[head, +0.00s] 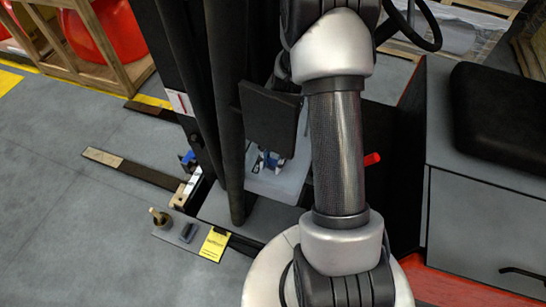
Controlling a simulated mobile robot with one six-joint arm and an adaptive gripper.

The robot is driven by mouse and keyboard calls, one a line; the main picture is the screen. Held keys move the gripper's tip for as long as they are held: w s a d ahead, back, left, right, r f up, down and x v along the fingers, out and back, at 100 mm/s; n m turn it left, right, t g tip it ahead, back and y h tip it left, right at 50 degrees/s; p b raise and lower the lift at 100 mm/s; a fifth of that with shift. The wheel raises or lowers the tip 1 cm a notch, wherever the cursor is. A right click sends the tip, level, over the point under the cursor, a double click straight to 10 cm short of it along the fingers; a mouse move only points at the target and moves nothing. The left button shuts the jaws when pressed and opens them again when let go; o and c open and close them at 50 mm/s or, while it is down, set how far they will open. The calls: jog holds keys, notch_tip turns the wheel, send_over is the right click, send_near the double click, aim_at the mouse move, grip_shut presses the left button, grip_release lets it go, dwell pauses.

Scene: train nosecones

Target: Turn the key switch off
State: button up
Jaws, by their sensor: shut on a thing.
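I cannot pick out the key switch for certain. A small tan knob (158,216) stands on a grey plate at the lower left, and a small dark part (187,232) sits beside it on the same plate. Whether either is the key switch cannot be told. My arm rises through the middle of the head view and bends at the top. My gripper is hidden beyond the arm and the dark panel, so its jaws and anything in them do not show.
A dark panel (270,116) and tall black uprights (205,90) stand left of my arm. A red handle (372,159) is right of my arm. A black seat (500,115) is far right. Open floor (70,230) lies left.

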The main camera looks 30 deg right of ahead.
jog(key=shift+n, duration=0.4)
jog(key=o, duration=1.1)
jog(key=shift+c, duration=0.2)
jog(key=shift+w+d+r, duration=0.1)
jog(key=shift+r, duration=0.25)
jog(key=v, duration=0.2)
jog(key=shift+w+d+r, duration=0.25)
jog(key=w+d, duration=0.2)
jog(key=d, duration=0.1)
jog(key=w+d, duration=0.2)
jog(key=d, duration=0.1)
jog(key=w+d, duration=0.3)
jog(key=shift+w+f, duration=0.1)
jog(key=shift+f, duration=0.05)
